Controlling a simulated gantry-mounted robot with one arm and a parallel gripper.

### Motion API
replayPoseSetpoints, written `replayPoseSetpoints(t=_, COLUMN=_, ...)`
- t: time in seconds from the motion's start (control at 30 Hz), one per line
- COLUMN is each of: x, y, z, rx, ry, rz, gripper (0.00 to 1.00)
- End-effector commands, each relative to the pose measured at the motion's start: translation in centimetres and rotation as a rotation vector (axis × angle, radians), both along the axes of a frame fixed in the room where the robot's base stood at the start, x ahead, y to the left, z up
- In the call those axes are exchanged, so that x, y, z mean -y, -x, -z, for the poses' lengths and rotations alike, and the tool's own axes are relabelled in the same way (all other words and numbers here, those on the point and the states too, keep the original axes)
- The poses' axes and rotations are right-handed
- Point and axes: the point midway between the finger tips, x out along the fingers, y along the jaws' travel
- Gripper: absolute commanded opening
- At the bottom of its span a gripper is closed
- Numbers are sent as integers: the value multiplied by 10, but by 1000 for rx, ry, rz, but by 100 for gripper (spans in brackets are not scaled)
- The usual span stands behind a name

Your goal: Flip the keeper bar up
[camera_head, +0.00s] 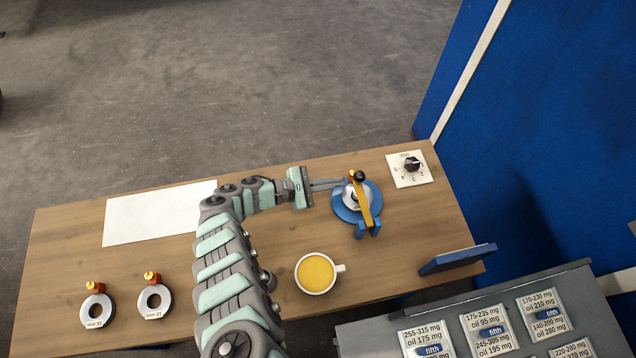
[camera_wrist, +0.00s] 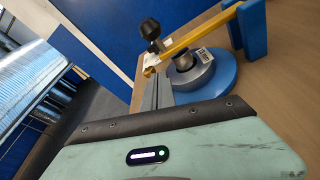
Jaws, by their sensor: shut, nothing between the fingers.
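In the wrist view the yellow bar (camera_wrist: 202,38) runs from a blue upright bracket (camera_wrist: 252,30) to the black knob (camera_wrist: 151,29). My gripper (camera_head: 341,183) is shut and empty, its fingertips beside the knob end of the bar. In the wrist view the fingers (camera_wrist: 158,92) point toward that end; I cannot tell whether they touch it.
A cup of yellow liquid (camera_head: 316,273) stands in front of the fixture. A dial plate (camera_head: 409,168) lies to the right, a blue tilted panel (camera_head: 457,259) at the right edge. Two tagged rings (camera_head: 97,310) (camera_head: 154,302) and a white sheet (camera_head: 160,213) lie left.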

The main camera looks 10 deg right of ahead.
Motion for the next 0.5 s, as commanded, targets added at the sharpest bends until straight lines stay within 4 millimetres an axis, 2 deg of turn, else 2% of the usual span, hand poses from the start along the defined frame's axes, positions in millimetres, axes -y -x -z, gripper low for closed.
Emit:
replayPoseSetpoints(t=0.13, x=7, y=4, z=-21, rx=-1, ry=4, rz=-1, gripper=0)
replayPoseSetpoints(t=0.5, x=19, y=13, z=-33, rx=0, ry=2, rz=2, gripper=0)
